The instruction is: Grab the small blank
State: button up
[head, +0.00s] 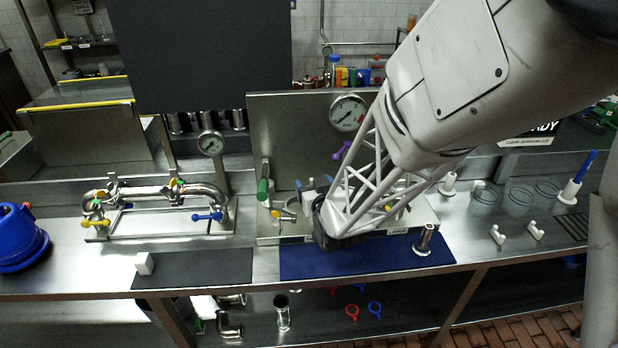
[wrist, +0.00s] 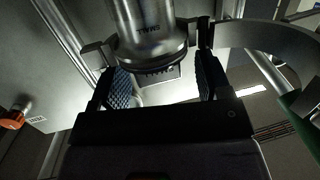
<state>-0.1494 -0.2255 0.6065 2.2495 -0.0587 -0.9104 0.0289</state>
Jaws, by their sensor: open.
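The small blank (wrist: 150,30) is a round steel piece with a flange and the dark lettering "SMALL", large at the top of the wrist view. My gripper (wrist: 160,70) is open, with one ribbed finger pad on each side of the blank's lower end. A dark gap shows beside the right pad, and I cannot tell whether either pad touches. In the head view my gripper (head: 335,238) is a dark shape over the back edge of the blue mat. My own arm hides the fingers and the blank there.
A blue mat (head: 300,265) and a dark grey mat (head: 205,268) lie at the bench front. A flanged steel piece (head: 425,240) stands at the blue mat's right. A green-handled lever (head: 263,188) is left of my gripper. A pipe rig with valves (head: 150,192) stands further left.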

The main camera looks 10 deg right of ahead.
dwell(0.3)
jog(key=c, duration=1)
jog(key=shift+r, duration=0.1)
jog(key=shift+r, duration=1.55)
jog(key=shift+s+r, duration=0.15)
jog(key=shift+s, duration=0.15)
jog(key=v, duration=1)
jog(key=f+v, duration=0.1)
jog(key=v, duration=0.4)
jog(key=shift+s+a+r, duration=0.1)
jog(key=shift+s, duration=0.15)
